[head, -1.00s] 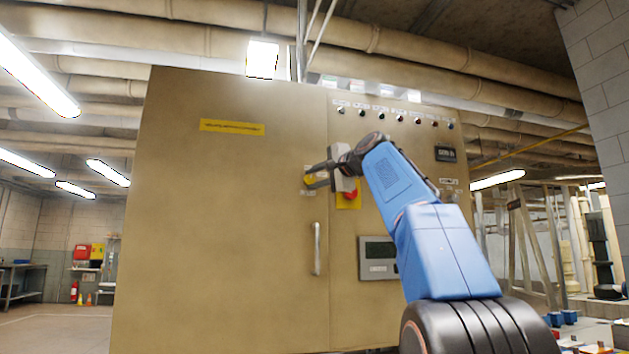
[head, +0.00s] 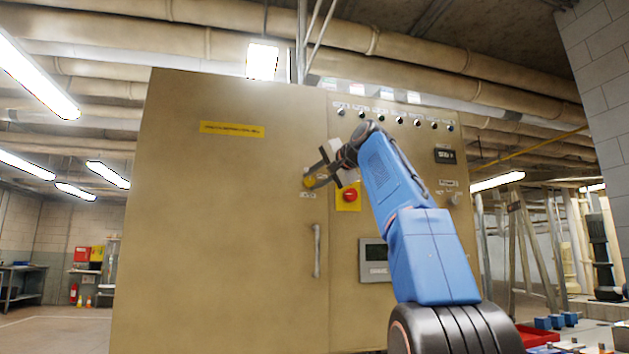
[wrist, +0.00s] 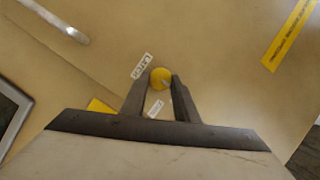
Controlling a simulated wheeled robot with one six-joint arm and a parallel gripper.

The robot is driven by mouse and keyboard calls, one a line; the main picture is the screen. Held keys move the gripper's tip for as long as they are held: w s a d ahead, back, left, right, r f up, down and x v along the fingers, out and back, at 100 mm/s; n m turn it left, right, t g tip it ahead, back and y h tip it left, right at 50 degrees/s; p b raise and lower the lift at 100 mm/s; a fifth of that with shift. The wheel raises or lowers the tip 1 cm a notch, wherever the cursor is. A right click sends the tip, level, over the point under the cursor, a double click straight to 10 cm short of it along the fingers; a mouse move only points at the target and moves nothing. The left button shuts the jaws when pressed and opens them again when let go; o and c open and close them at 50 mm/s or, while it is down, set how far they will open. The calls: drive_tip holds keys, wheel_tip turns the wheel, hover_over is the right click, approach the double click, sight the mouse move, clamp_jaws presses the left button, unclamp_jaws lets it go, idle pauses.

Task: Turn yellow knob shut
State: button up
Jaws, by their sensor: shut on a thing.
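The yellow knob (head: 309,183) sits on the tan cabinet front, left of the red button. In the wrist view the round yellow knob (wrist: 160,77) lies between the tips of my two dark fingers, with small white labels beside it. My gripper (head: 315,175) is at the knob and shut on it. It also shows in the wrist view (wrist: 159,82), rolled relative to the cabinet.
A red button (head: 349,195) on a yellow plate sits just right of my fingers. A door handle (head: 317,250) and a grey display panel (head: 374,260) are below. A row of small indicators (head: 381,118) runs above.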

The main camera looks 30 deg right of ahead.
drive_tip(key=o, duration=1.1)
drive_tip(key=shift+w+f, duration=0.1)
drive_tip(key=shift+c, duration=0.2)
drive_tip(key=s+d+r, duration=0.1)
drive_tip(key=s+r, duration=0.1)
drive_tip(key=s, duration=1.5)
drive_tip(key=shift+r, duration=0.4)
drive_tip(key=shift+s, duration=0.1)
